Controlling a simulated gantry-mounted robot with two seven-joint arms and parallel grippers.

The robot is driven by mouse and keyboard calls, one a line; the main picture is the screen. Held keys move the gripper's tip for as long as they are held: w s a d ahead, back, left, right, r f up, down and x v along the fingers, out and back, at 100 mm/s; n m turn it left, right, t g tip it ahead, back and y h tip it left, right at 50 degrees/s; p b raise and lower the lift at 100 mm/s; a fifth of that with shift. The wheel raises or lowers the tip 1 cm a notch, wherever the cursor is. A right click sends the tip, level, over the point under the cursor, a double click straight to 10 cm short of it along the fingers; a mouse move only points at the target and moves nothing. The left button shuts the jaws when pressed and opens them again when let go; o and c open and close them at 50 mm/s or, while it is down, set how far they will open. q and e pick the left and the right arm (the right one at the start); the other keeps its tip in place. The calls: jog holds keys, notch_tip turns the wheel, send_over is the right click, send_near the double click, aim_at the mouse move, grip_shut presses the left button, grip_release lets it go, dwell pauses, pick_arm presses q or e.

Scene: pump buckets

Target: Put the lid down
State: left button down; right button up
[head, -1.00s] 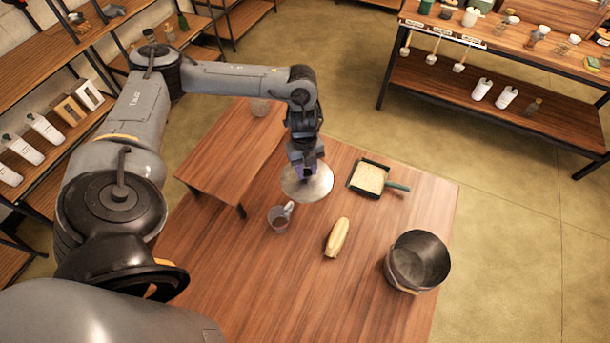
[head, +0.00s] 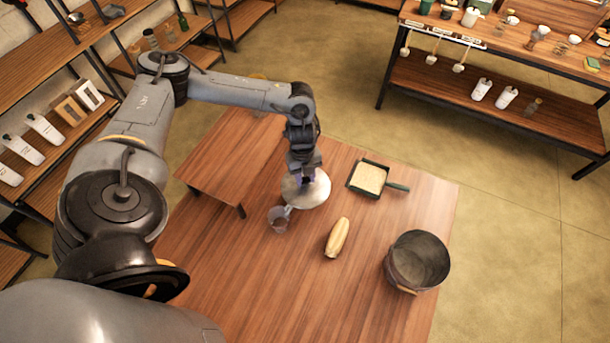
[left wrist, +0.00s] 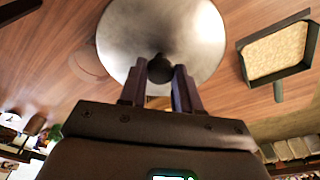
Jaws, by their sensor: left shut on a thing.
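The lid (head: 316,193) is a round, pale metal disc with a dark knob (left wrist: 160,68). In the head view it is at the middle of the wooden table (head: 300,270), below my left gripper (head: 303,178). My left gripper is shut on the lid's knob; in the left wrist view its two fingers (left wrist: 160,88) stand either side of the knob. The lid looks close to the tabletop, but I cannot tell whether it touches. The open bucket (head: 418,260) stands at the table's right. My right gripper is not in view.
A clear cup (head: 279,221) is close to the lid's lower left edge. A yellow corncob-like item (head: 337,238) lies to the right of the cup. A green-handled pan (head: 368,178) is right of the lid. A raised wooden stand (head: 225,165) is at the left. The table's front is clear.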

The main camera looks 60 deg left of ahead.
pick_arm(q)
jog(key=shift+f, duration=0.4)
jog(key=c, duration=0.8)
grip_release()
jog(key=shift+r, duration=0.1)
